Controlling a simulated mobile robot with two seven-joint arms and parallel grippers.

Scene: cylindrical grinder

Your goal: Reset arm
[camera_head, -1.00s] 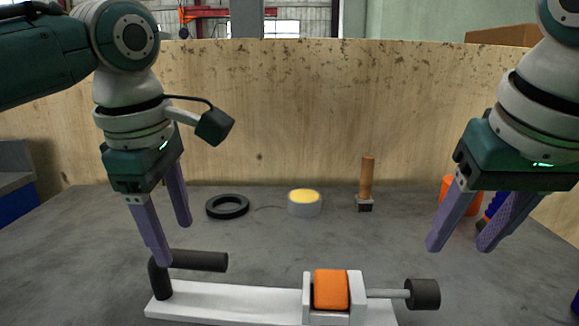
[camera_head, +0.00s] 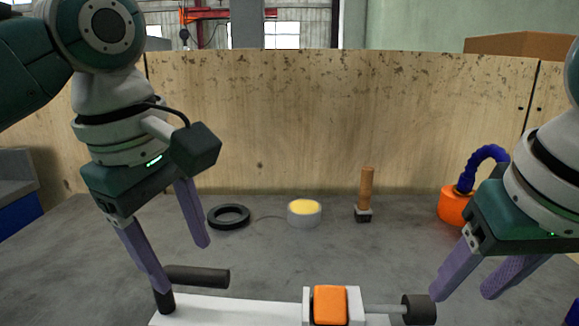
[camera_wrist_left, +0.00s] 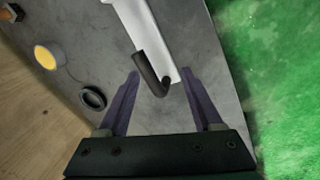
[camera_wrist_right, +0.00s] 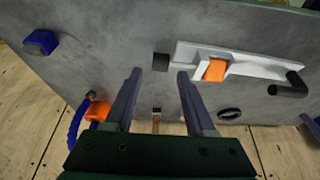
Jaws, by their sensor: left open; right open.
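My left gripper (camera_head: 185,265) is open and empty. It hangs over the left end of the white grinder fixture (camera_head: 240,312), close to the black bent handle (camera_head: 197,276). In the left wrist view the handle (camera_wrist_left: 150,74) lies ahead of and between the spread fingers. My right gripper (camera_head: 465,295) is open and empty at the right, near the black knob (camera_head: 419,309) at the end of the fixture's rod. In the right wrist view the knob (camera_wrist_right: 161,62) shows ahead between the fingertips. An orange block (camera_head: 330,305) sits in the fixture's white holder.
A black ring (camera_head: 229,216), a round yellow-topped lamp (camera_head: 304,212) and a wooden-handled tool (camera_head: 366,190) stand at the back of the grey table. An orange base with a blue hose (camera_head: 454,207) is at the back right. A wooden panel (camera_head: 330,120) closes off the rear.

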